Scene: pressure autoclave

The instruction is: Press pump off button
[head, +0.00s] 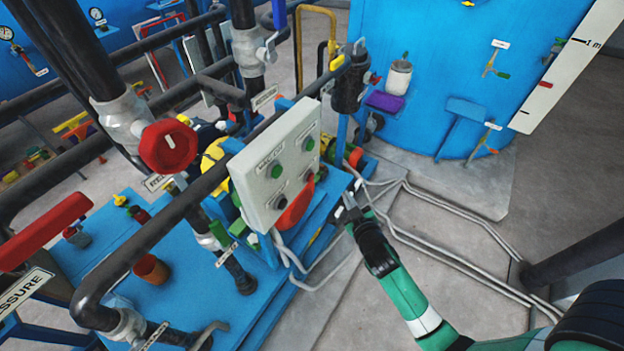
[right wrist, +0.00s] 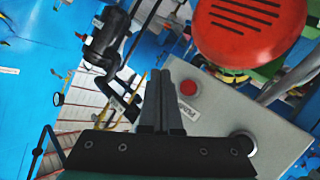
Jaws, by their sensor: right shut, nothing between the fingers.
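In the right wrist view the panel (right wrist: 215,110) shows a red button (right wrist: 187,87) beside a small label, and a dark round control (right wrist: 243,143) nearer the camera. My right gripper (head: 345,205) is shut and empty, to the right of the panel. In the wrist view its fingertips (right wrist: 166,78) appear just left of the red button; contact cannot be told. My left gripper is not in view.
An orange-red slotted cover (head: 296,206) sits by the panel's lower right edge and looms large in the wrist view (right wrist: 245,25). Black pipes and a red valve wheel (head: 168,147) stand left. Grey conduits (head: 440,205) run along the floor at right.

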